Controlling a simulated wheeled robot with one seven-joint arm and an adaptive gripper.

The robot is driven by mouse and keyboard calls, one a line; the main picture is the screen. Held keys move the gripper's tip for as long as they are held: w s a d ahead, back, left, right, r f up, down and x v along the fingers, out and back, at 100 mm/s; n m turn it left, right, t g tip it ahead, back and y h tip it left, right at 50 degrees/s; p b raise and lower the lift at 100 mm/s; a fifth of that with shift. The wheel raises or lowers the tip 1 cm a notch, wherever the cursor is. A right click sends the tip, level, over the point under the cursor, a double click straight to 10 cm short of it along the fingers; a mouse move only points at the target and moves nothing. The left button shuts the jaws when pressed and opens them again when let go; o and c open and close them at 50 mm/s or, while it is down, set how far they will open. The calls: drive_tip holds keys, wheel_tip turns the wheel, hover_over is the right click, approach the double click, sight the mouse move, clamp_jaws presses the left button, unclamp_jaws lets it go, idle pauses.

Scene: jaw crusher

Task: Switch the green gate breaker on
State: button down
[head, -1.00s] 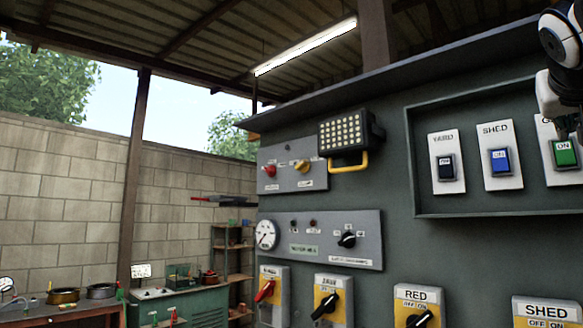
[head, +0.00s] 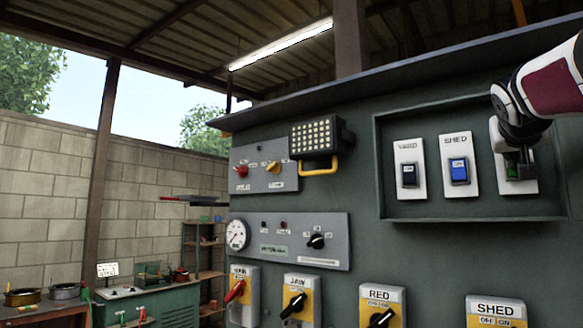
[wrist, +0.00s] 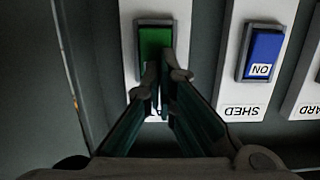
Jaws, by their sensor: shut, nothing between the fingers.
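The green breaker is a rocker (wrist: 154,42) on a white plate (wrist: 129,12), rightmost in the recessed panel. In the head view my gripper (head: 515,168) covers most of it, leaving part of its white plate (head: 530,186) showing. In the wrist view my gripper (wrist: 163,78) is shut and empty, its fingertips over the picture-lower end of the green rocker. They hide that end and any label there. They look touching or very close; I cannot tell which. I cannot tell which way the green rocker is tilted.
A blue SHED breaker (head: 459,171) and a dark YARD breaker (head: 410,174) sit beside it, left in the head view. The raised frame (head: 470,221) surrounds them. Yellow rotary switches (head: 380,309) line the lower panel. A work lamp (head: 321,138) is mounted to the left.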

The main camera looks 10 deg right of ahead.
drive_tip(key=y+p, duration=0.1)
drive_tip(key=p, duration=0.2)
drive_tip(key=d+g+y+p, duration=0.1)
drive_tip(key=p, duration=0.2)
drive_tip(key=shift+w+r+g, duration=0.25)
drive_tip(key=shift+r+g, duration=0.05)
drive_tip(key=shift+r, duration=0.1)
drive_tip(key=shift+w+f, duration=0.1)
drive_tip(key=shift+f, duration=0.05)
drive_tip(key=shift+r+p, duration=0.5)
drive_tip(key=shift+r, duration=0.55)
